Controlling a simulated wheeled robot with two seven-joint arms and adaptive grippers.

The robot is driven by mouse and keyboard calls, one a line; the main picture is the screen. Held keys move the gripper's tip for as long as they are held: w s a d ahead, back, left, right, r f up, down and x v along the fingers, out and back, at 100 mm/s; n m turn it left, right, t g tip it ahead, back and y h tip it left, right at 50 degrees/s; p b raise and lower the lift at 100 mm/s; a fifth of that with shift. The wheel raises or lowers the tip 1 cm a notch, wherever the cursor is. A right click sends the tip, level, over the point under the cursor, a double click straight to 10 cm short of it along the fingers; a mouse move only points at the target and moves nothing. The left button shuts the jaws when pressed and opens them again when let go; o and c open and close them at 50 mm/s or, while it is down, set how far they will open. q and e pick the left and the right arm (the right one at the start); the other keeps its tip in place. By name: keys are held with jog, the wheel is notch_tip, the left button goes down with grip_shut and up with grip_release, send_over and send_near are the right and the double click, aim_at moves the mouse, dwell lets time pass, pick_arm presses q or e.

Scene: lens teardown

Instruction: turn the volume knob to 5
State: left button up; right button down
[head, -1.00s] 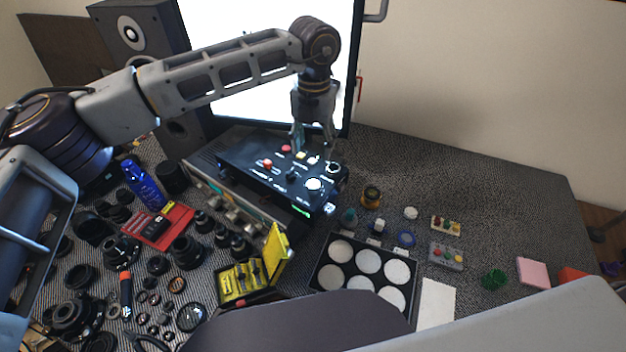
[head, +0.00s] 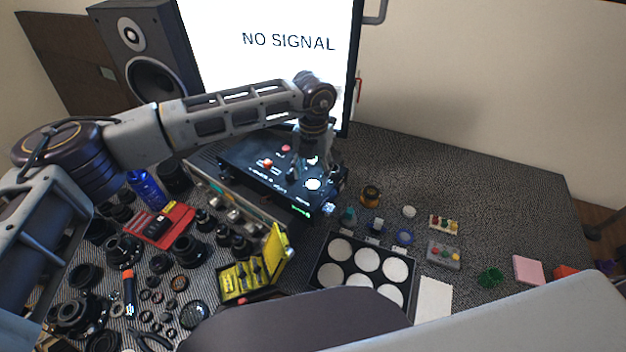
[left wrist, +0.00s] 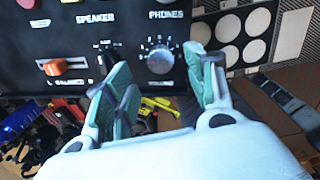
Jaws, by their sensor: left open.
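The black control box (head: 250,168) stands in front of the monitor. In the left wrist view its panel (left wrist: 75,30) carries SPEAKER and PHONES labels. A round silver knob (left wrist: 159,61) with a numbered dial sits below PHONES. Its setting is too small to read. In the head view the knob shows as a bright disc (head: 313,184). My left gripper (head: 311,178) points down over the panel, its fingers apart. In the left wrist view the open gripper (left wrist: 162,62) has one finger on each side of the knob; contact cannot be told. My right gripper is not in view.
An orange switch (left wrist: 67,67) and a small black knob (left wrist: 106,50) are left of the silver knob. A monitor (head: 265,60) reading NO SIGNAL and a speaker (head: 150,55) stand behind. Lens parts crowd the left; a tray (head: 318,275) is in front. The back right is clear.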

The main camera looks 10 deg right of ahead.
aim_at(313, 184)
pick_arm(q)
jog(key=shift+f+p, duration=0.45)
jog(key=shift+f, duration=2.05)
jog(key=c, duration=1)
jog(key=shift+c, duration=0.2)
jog(key=shift+b, duration=0.3)
